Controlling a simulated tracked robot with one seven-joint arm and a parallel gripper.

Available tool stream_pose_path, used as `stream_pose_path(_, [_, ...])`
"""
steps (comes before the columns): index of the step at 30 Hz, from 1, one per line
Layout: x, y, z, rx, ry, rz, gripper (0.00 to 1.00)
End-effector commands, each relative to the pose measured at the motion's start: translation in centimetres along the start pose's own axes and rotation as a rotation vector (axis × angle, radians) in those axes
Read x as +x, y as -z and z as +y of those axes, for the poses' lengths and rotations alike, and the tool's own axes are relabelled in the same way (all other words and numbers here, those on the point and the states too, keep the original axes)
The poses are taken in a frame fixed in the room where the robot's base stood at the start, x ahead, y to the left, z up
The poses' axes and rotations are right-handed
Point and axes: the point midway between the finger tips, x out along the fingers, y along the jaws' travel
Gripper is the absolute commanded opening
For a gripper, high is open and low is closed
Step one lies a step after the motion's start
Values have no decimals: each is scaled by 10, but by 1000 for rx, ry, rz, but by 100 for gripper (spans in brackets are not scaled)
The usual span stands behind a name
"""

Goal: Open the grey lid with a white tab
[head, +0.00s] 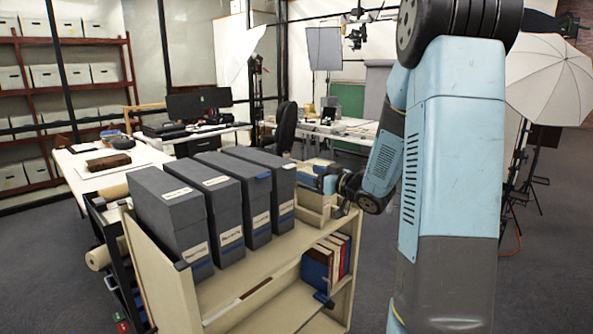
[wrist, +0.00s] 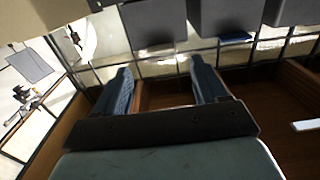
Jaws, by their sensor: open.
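Several upright grey boxes with grey lids stand in a row on the cart in the head view. Pale strips show on the first lid (head: 178,193) and the second lid (head: 216,181). The third lid has a blue tab (head: 263,175). A small white patch shows on the edge of the rightmost lid (head: 270,158); I cannot tell which pale mark is the white tab. All the lids look shut. My gripper (head: 318,181) is beside the rightmost box, over the cart's right end. In the wrist view my gripper (wrist: 158,76) is open and empty, its fingers apart.
The cream cart (head: 262,268) carries the boxes. A white table (head: 105,168) is behind on the left. In the wrist view a white strip (wrist: 307,125) lies on brown wood.

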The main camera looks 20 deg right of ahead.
Motion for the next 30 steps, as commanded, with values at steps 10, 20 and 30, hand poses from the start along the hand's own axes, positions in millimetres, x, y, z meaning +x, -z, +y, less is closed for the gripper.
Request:
stream_pose_path(10, [53, 0, 0, 0, 0, 0, 72])
stream_pose_path(20, [66, 0, 0, 0, -1, 0, 72])
stream_pose_path(30, [65, 0, 0, 0, -2, 0, 56])
